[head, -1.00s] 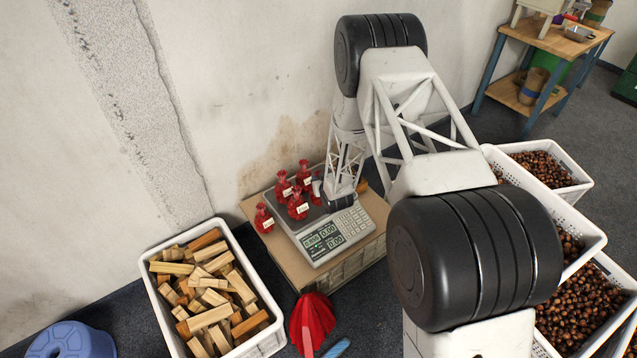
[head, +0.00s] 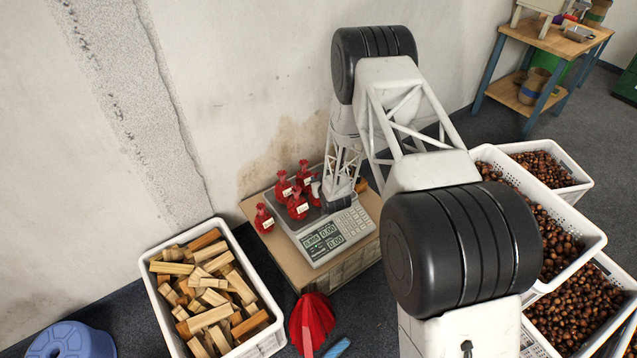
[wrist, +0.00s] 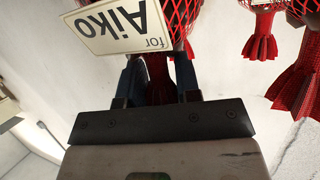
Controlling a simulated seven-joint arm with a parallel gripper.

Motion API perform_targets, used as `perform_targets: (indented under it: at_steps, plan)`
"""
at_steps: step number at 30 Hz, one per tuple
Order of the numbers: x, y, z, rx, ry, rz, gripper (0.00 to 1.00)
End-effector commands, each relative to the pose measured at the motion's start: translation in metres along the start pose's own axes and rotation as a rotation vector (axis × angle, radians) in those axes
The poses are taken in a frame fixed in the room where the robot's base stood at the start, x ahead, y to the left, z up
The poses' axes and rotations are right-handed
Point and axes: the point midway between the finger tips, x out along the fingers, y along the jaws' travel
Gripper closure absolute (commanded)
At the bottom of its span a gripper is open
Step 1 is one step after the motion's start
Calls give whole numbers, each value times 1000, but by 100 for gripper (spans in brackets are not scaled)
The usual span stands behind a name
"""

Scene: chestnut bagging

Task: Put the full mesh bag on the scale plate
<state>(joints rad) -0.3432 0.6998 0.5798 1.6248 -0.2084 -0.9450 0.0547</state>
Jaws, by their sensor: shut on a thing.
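My gripper (wrist: 157,82) is shut on the red gathered neck of a mesh bag (wrist: 158,68) with a tag reading "for Aiko". In the wrist view the bag's net body runs out of the top edge. In the head view my arm hides the fingers, and a bit of red (head: 315,190) shows beside it, low over the scale. The grey scale plate (head: 285,217) carries other red tagged bags (head: 297,203). I cannot tell whether the held bag touches the plate.
Another red bag (head: 264,219) stands left of the scale on the board. The scale's display panel (head: 333,237) faces front. A white crate of wood blocks (head: 162,310) stands front left, a red pleated object (head: 311,322) in front. White crates of chestnuts (head: 592,237) are at right.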

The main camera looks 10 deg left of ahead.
Motion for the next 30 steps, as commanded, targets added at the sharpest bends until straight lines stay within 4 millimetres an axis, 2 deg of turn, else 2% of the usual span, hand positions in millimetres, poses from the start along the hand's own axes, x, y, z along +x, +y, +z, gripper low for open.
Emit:
perform_targets:
  at_steps: [5, 19, 20, 21, 24, 30]
  plan:
    - [4, 0, 7, 0, 1, 0, 100]
    - [5, 0, 11, 0, 1, 0, 100]
    - [5, 0, 11, 0, 0, 0, 66]
    - [5, 0, 11, 0, 0, 0, 60]
    - [5, 0, 11, 0, 0, 0, 45]
    - [5, 0, 11, 0, 0, 0, 43]
